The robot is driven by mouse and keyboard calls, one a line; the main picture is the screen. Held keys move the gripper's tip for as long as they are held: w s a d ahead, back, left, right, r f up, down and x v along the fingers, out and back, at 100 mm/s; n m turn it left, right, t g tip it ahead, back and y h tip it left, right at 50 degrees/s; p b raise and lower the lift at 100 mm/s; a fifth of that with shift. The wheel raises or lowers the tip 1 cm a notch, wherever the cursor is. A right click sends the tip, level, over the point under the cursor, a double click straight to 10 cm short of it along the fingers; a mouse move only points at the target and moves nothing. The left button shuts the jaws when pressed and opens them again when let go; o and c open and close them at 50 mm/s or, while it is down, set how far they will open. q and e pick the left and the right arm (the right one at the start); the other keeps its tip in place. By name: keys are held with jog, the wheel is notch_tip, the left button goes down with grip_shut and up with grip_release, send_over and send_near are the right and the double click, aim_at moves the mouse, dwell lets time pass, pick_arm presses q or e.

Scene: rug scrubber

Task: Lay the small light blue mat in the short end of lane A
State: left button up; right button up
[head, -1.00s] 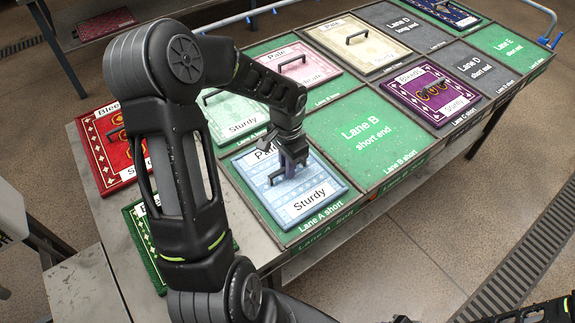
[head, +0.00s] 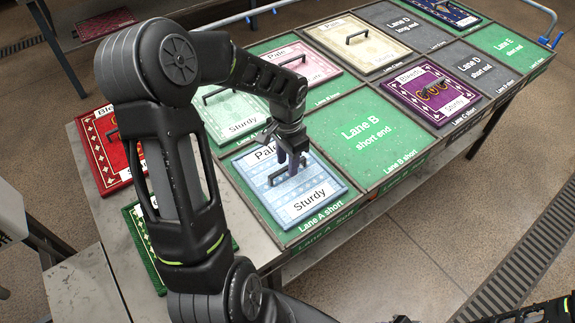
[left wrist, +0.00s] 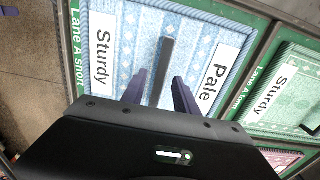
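The small light blue mat (head: 288,190) lies flat in the lane A short cell, inside the cell's green border (head: 309,226). Its labels read "Pale" and "Sturdy", and a dark bar handle (head: 277,177) stands on its top. My left gripper (head: 293,165) is over the mat at the handle, with its fingers apart. In the left wrist view the open fingers (left wrist: 158,88) point at the mat (left wrist: 125,48), and the handle (left wrist: 164,66) stands between and ahead of them, with gaps visible. My right gripper does not show clearly.
The lane B short cell (head: 365,140) beside it is empty green. A pale green mat (head: 232,112) lies behind, in lane A long. A red mat (head: 100,150) and a dark green mat (head: 140,245) lie on the grey table to the left, partly behind my arm.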

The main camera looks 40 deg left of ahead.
aim_at(287, 167)
pick_arm(q)
notch_tip(287, 167, up, 10)
dwell(0.3)
dwell(0.6)
